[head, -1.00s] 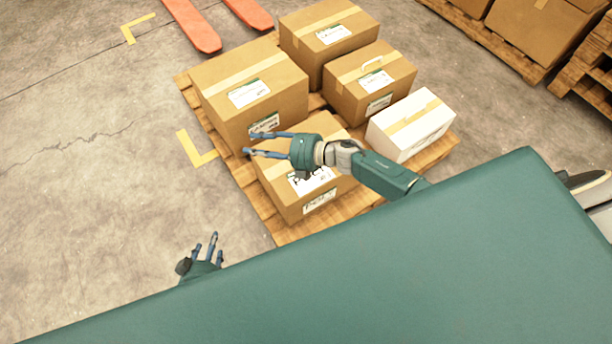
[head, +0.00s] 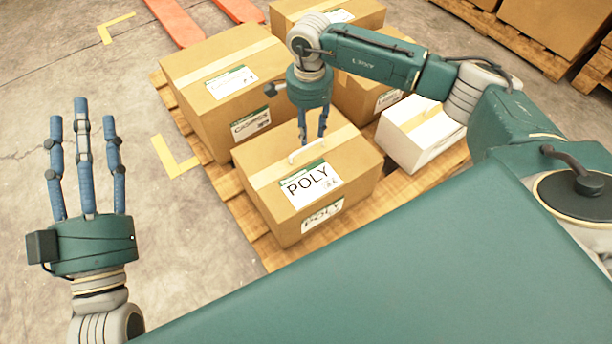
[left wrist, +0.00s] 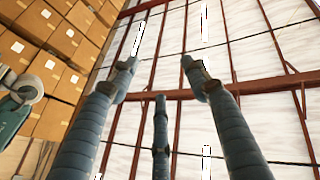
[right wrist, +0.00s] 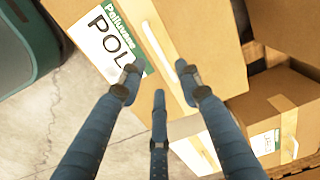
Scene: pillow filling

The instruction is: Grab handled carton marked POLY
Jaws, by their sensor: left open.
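The brown carton marked POLY (head: 345,165) sits on the near part of a wooden pallet. It has a tape strip, a white handle (head: 300,155) on top, and POLY labels on its top and side. Its top label (right wrist: 112,40) also shows in the right wrist view. My right gripper (head: 311,143) points down over the carton with its fingertips close to the handle. Its fingers (right wrist: 160,85) are spread apart; whether they touch the handle is unclear. My left gripper (head: 86,112) is open and empty, fingers up, left of the pallet.
The wooden pallet (head: 262,245) also holds a large brown carton (head: 190,60) beside the POLY carton, a white box (head: 415,150) to its right, and other brown cartons behind. Orange forks (head: 172,20) lie at the back.

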